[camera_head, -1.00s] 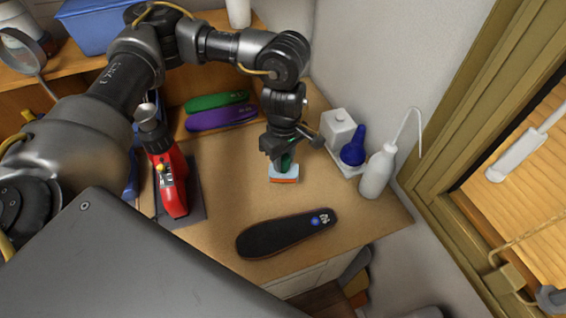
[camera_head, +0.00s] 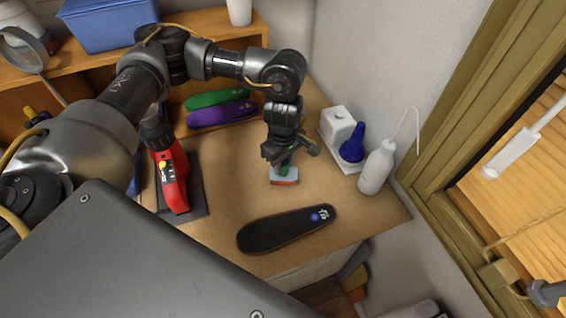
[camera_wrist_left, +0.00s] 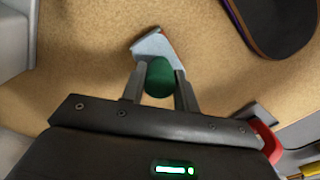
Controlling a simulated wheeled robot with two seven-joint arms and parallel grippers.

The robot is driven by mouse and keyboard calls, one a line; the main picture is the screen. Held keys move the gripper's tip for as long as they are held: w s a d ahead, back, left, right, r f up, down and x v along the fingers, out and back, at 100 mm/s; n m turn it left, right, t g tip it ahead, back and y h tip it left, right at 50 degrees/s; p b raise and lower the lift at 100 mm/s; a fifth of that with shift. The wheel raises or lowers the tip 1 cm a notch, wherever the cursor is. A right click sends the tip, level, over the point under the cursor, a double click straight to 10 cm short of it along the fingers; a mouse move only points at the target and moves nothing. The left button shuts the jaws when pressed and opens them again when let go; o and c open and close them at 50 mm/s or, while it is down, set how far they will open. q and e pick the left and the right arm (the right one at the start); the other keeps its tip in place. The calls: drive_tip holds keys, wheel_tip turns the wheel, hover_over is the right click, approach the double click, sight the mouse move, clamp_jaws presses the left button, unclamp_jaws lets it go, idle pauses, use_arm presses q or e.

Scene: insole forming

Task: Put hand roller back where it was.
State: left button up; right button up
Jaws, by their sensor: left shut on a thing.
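The hand roller (camera_head: 284,180) has a pale block-like head with an orange edge and a green handle. Whether the head touches the table is hard to tell. My right gripper is not in view.
A red heat tool (camera_head: 172,178) stands on a dark pad at left. Green (camera_head: 217,99) and purple (camera_head: 222,114) insoles lie behind. A white bottle (camera_head: 376,168) and a blue-nozzled item (camera_head: 352,145) stand at right. The table (camera_head: 225,180) is clear around the roller.

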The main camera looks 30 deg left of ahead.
use_arm(q)
drive_tip(key=shift+s+f, duration=0.25)
drive_tip(key=shift+f, duration=0.2)
clamp_jaws()
drive_tip(key=o, duration=0.6)
unclamp_jaws()
drive_tip(key=o, duration=0.3)
drive_tip(key=shift+w+f, duration=0.15)
drive_tip(key=shift+w, duration=0.1)
drive_tip(key=shift+o, duration=0.2)
drive_tip(key=shift+s+r, duration=0.1)
drive_tip(key=shift+r, duration=0.45)
drive_tip(key=shift+r+p, duration=0.45)
drive_tip(key=shift+p, duration=0.3)
wheel_tip(320, 180, up, 12)
drive_tip(key=b, duration=0.3)
drive_tip(key=shift+f, duration=0.2)
